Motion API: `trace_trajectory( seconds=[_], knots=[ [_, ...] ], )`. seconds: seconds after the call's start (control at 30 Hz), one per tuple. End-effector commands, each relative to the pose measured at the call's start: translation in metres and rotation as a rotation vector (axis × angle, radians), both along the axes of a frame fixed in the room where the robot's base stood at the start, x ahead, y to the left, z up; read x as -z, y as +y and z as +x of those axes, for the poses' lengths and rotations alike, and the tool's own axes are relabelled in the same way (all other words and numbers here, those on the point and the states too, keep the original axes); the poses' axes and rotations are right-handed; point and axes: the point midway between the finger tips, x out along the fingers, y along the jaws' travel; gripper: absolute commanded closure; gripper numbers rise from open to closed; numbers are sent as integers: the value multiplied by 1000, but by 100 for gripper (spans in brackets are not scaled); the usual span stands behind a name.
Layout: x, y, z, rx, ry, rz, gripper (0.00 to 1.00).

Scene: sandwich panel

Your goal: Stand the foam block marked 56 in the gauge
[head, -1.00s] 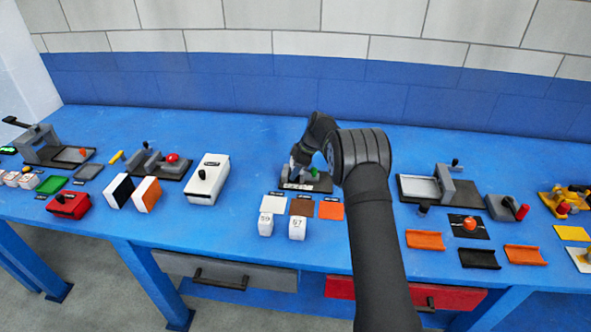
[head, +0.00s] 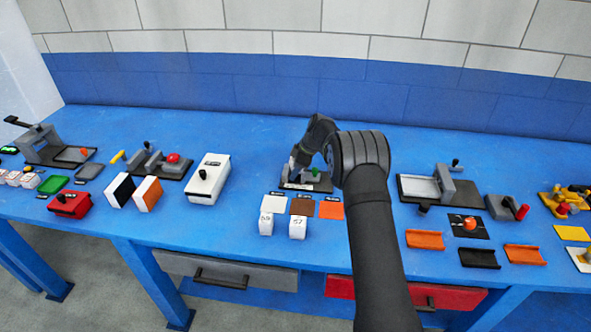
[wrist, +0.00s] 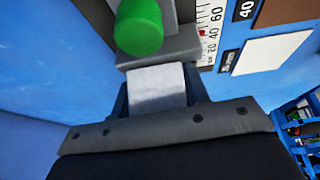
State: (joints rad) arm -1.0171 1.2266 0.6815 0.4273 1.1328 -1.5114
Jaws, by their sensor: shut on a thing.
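My gripper (head: 297,165) is at the gauge (head: 322,187), a dark base with grey parts and a green knob. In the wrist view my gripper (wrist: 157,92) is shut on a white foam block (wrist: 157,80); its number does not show. The block is right up against the grey part of the gauge (wrist: 172,50), beside the green knob (wrist: 138,27) and a white scale with printed numbers. I cannot tell whether the block rests on the gauge's base. Two other white blocks, marked 59 (head: 266,224) and 57 (head: 298,228), stand near the front.
White, brown and orange mats (head: 331,211) lie just in front of the gauge. A white box with a black knob (head: 208,180) is to the left. A grey sliding fixture (head: 425,188) is to the right. Blue table shows bare behind the gauge.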

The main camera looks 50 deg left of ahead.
Motion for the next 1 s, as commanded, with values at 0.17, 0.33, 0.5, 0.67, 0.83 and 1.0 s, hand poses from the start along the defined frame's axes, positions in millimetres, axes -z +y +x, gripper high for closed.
trace_trajectory(
  seconds=[0.17, 0.33, 0.5, 0.67, 0.83, 1.0],
  knots=[
    [34, -13, -4, 0, 17, -47, 100],
    [34, -13, -4, 0, 17, -47, 55],
    [34, -13, -5, -1, 18, -48, 33],
    [34, -13, -6, -3, 21, -51, 33],
    [34, -13, -7, -6, 21, -52, 45],
    [34, -13, -7, -8, 21, -52, 45]
  ],
)
